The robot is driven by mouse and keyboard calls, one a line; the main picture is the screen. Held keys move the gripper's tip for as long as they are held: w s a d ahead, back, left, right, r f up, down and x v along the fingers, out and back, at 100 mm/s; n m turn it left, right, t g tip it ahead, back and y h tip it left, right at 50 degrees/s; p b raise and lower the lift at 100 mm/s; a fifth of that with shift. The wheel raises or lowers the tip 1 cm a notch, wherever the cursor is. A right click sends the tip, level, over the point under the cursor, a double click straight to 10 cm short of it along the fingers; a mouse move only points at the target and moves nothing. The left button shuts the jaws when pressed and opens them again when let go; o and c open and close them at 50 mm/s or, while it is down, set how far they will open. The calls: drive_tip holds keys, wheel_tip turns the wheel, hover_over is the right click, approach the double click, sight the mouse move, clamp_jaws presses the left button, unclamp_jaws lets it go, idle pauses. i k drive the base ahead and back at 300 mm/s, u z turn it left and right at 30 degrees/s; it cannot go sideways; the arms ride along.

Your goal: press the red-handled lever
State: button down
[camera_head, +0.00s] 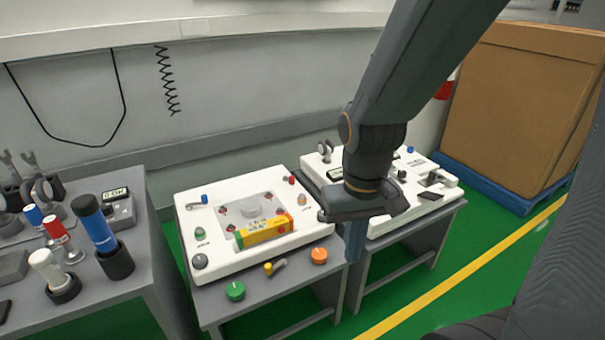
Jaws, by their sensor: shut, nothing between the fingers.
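A small red-topped part (292,181) stands near the back right corner of the white panel (215,262) on the middle table. It may be the red-handled lever, but it is too small to tell its shape. My gripper (355,256) hangs to the right of this panel, over the gap between the middle and right tables. It points down, is shut and empty, and is apart from the red part. My arm and gripper hide part of the right-hand panel.
A yellow box (263,231) lies in the panel's recess. Green (235,291) and orange (319,256) knobs and a yellow-tipped lever (277,266) sit in front. The left table holds a blue cylinder (96,225).

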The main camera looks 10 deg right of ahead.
sight(291, 180)
drive_tip(key=z, duration=0.45)
drive_tip(key=i, duration=1.15)
drive_tip(key=u, duration=0.6)
